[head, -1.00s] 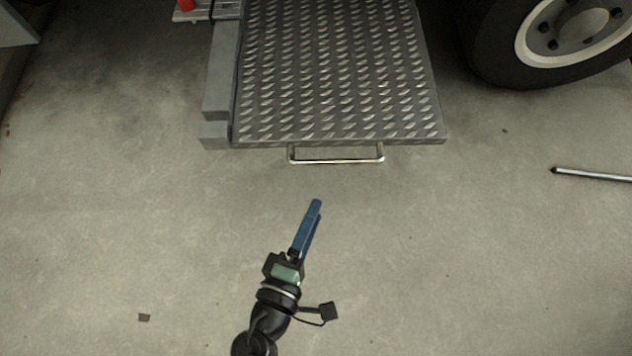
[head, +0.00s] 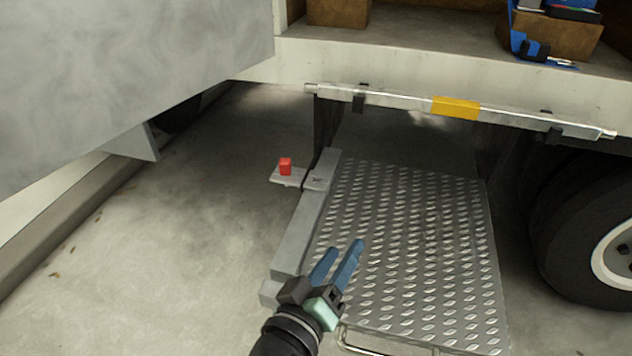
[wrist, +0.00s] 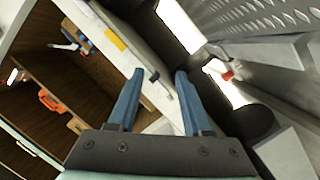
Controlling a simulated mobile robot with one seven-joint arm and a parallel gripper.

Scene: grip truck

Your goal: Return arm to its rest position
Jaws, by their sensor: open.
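My gripper (head: 341,258) has two blue fingers. In the head view it is at the lower middle, over the left part of the treaded metal platform (head: 420,250). The fingers are apart with nothing between them. In the wrist view my gripper (wrist: 157,88) also shows open and empty, with the truck's white side and cargo bay beyond the fingertips. My black wrist and forearm run down out of the bottom edge of the head view.
A red knob (head: 285,166) stands on a small plate left of the platform. A rail (head: 400,101) with a yellow piece runs under the truck bed. A wheel (head: 600,240) is at right. A large grey panel (head: 120,70) fills the upper left. Floor at lower left is clear.

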